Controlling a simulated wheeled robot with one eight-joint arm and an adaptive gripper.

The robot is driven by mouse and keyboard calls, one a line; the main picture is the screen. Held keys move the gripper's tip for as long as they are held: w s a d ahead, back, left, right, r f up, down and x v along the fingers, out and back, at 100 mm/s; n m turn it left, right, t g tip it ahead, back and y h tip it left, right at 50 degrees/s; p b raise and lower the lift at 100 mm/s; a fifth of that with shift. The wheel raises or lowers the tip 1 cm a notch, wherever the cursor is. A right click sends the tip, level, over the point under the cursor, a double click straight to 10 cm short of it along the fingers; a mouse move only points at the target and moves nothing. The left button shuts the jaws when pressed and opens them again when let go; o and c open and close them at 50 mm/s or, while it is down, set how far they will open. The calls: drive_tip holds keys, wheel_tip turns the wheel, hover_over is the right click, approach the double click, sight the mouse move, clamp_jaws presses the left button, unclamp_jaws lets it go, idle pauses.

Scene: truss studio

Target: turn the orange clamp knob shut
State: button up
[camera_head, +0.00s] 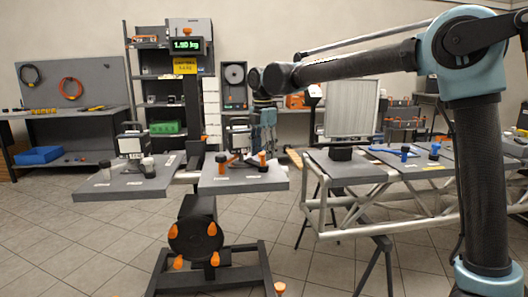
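A small upright orange knob (262,158) stands on the right grey plate (232,183) of the black stand. Another orange part (222,157) lies beside the clamp-like device on that plate. Several orange knobs (212,229) also sit around a black disc low on the stand; I cannot tell for certain which is the clamp knob. My arm reaches in from the right, and its wrist is above the right plate. My gripper (264,135) seems to hang below the wrist, over or behind the upright orange knob. Its fingers are small and blend with the background, so their opening is unclear.
The left grey plate (115,190) carries a similar device and small knobs. A truss table (350,175) with a light panel stands to the right. A pegboard bench (70,115) and shelves are behind. The tiled floor at front left is clear.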

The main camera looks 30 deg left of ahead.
wheel_tip(320, 180, up, 12)
idle(0.7)
idle(0.4)
